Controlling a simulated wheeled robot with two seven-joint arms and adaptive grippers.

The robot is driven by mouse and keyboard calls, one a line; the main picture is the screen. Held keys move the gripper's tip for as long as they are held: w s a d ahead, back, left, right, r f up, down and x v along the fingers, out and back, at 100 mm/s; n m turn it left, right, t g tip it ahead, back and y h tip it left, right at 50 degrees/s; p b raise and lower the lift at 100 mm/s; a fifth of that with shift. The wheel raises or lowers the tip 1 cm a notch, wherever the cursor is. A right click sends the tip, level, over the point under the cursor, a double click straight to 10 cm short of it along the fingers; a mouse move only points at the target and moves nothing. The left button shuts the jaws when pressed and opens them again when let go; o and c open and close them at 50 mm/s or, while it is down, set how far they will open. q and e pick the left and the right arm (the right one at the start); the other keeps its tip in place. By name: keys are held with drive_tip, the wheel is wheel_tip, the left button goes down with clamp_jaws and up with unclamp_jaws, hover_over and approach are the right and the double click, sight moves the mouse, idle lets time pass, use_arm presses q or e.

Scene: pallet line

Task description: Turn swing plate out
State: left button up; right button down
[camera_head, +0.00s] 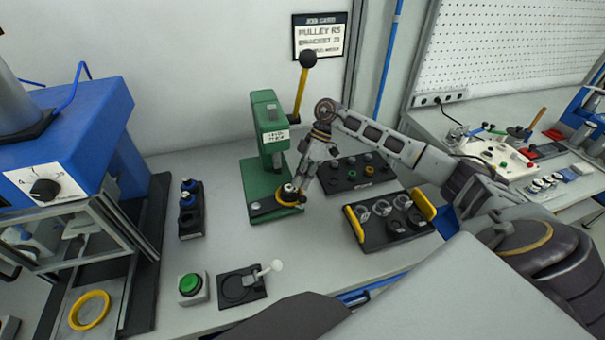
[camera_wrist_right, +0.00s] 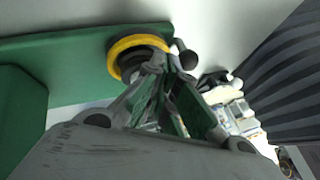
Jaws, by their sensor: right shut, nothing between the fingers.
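The green lever press (camera_head: 268,135) stands at the back middle of the bench. A dark swing plate (camera_head: 262,206) lies low at the front of its base, with a yellow ring (camera_head: 281,201) at its right part. In the right wrist view the yellow ring (camera_wrist_right: 122,47) surrounds a dark centre, and a black knob (camera_wrist_right: 187,57) stands beside it. My right gripper (camera_head: 292,188) is shut and empty, pointing down at the ring; its fingertips (camera_wrist_right: 160,66) overlap the ring's near side in the wrist view. Contact cannot be told. My left gripper is out of view.
The press lever with its black ball (camera_head: 308,60) rises above my right wrist. A black tray with yellow handles (camera_head: 387,240) and a dark parts tray (camera_head: 352,182) lie to the right. A green button (camera_head: 190,285) and a small lever box (camera_head: 242,288) sit in front.

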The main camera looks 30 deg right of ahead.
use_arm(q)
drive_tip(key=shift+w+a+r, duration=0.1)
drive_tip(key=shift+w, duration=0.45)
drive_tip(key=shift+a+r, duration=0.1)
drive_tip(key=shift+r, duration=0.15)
